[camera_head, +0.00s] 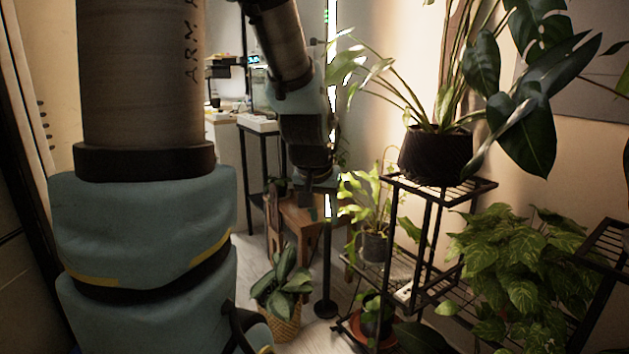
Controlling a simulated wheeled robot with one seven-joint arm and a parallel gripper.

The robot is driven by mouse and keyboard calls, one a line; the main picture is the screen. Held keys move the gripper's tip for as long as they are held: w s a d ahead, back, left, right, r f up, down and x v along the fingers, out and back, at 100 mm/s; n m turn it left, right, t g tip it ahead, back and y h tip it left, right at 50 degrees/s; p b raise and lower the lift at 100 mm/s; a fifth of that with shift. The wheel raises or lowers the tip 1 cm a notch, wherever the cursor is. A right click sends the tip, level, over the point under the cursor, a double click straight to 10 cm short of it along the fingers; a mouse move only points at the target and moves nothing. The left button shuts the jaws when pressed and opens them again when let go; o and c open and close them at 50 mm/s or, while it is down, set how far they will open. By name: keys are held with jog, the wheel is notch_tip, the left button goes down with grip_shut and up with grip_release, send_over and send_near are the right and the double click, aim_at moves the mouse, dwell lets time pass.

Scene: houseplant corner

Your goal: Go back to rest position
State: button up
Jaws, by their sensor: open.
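My arm stands large in the left and middle of the head view, with a blue-grey cover and a brown tube section. The arm bends over at the top and comes down to my gripper (314,182), which hangs left of the plant stand. The gripper is small and dark here, and its fingertips are hard to make out. I see nothing held in it. It hangs in front of a wooden stool (302,222) in the picture.
A black metal plant stand (428,232) on the right holds a dark pot (436,153) with a large-leaved plant. A leafy plant (510,262) fills the lower right. A basket plant (284,290) stands on the floor. A narrow strip of floor shows between.

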jog(key=s+a+f+n+g+y+p, duration=0.15)
jog(key=s+a+f+g, duration=0.25)
jog(key=s+a, duration=0.5)
notch_tip(320, 180, up, 18)
jog(key=p, duration=1.8)
jog(key=shift+w+d+t, duration=0.2)
jog(key=shift+t, duration=0.1)
jog(key=shift+r+n, duration=0.1)
jog(key=shift+n, duration=0.15)
